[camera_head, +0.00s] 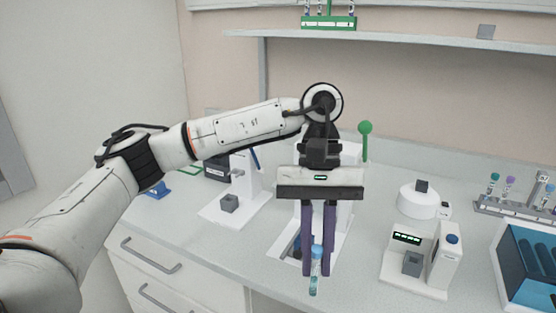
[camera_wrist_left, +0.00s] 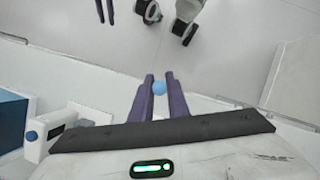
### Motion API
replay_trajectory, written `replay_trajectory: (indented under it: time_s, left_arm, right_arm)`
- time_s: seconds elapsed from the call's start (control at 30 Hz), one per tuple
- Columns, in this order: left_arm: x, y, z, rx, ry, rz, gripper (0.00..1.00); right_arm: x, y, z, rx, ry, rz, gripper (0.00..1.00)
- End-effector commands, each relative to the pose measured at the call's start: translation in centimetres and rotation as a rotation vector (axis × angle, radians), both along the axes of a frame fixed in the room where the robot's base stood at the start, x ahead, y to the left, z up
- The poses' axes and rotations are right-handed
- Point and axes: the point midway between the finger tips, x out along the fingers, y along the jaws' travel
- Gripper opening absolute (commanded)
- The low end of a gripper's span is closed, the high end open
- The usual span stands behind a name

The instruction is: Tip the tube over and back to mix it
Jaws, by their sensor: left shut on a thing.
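The tube (camera_head: 315,271) has a blue cap and a clear body with light blue contents low in it. It stands close to upright, cap up, in the head view. My left gripper (camera_head: 317,265) points down with its purple fingers shut on the tube, in front of the counter's front edge area. In the left wrist view the round blue cap of the tube (camera_wrist_left: 159,88) shows between the fingertips of my left gripper (camera_wrist_left: 160,82); its body is hidden there. My right gripper is not in the head view; purple fingers (camera_wrist_left: 105,10) at the top of the left wrist view are probably its.
A white device with a green-knobbed lever (camera_head: 366,128) stands behind my left gripper. A white device with a display (camera_head: 410,255), a round white device (camera_head: 418,203), a tube rack (camera_head: 515,208) and a blue box (camera_head: 530,265) are on the right. Drawers (camera_head: 165,270) are below.

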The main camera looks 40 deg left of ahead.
Motion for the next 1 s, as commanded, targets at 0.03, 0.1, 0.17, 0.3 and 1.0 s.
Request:
replay_trajectory:
  time_s: [0.03,0.1,0.17,0.3,1.0]
  left_arm:
    - [0.6,0.7,2.7,-0.005,-0.006,0.145,0.00]
    - [1.2,1.5,5.8,-0.004,-0.005,0.351,0.00]
    - [1.6,2.3,8.3,-0.004,-0.006,0.521,0.00]
    - [1.9,4.0,13.9,-0.005,-0.006,0.891,0.00]
    - [1.1,7.3,21.7,-0.049,0.036,1.469,0.00]
  right_arm:
    - [-0.2,0.0,0.6,0.000,0.004,0.000,0.31]
    - [-0.3,0.0,1.0,0.000,0.006,0.000,0.31]
    - [-0.3,0.0,1.3,0.000,0.008,0.000,0.31]
    - [-0.3,0.0,2.0,0.000,0.008,0.000,0.31]
    - [-0.2,0.0,3.0,0.001,0.004,-0.001,0.31]
